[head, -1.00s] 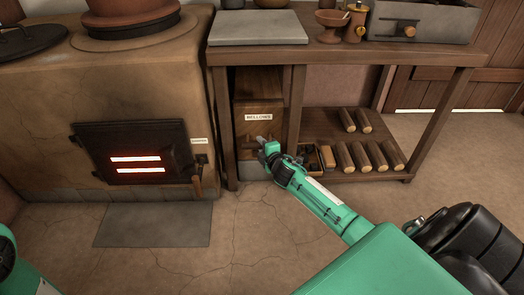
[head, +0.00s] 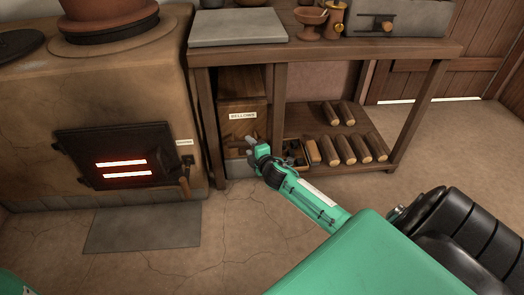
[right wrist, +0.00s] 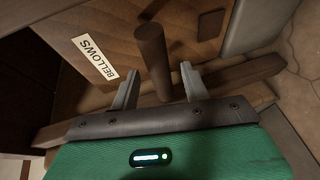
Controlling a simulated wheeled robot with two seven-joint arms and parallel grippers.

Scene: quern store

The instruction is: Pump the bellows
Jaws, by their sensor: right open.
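The bellows (head: 240,97) is a wooden box labelled BELLOWS, under the left end of the workbench. Its front also fills much of the right wrist view (right wrist: 95,62), with a round wooden handle (right wrist: 152,50) sticking out of it. My right gripper (head: 251,146) is in front of the bellows, low down. In the right wrist view its fingers (right wrist: 159,82) are open, one on each side of the handle. I cannot tell whether either finger touches it. The gripper hides the handle's lower part in the head view. My left gripper is out of view.
A clay stove (head: 35,105) with a dark, glowing firebox door (head: 80,145) stands to the left. The workbench (head: 330,54) has legs beside the bellows. Several logs (head: 345,148) lie on its lower shelf. The floor in front is open, with a grey slab (head: 143,227) before the stove.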

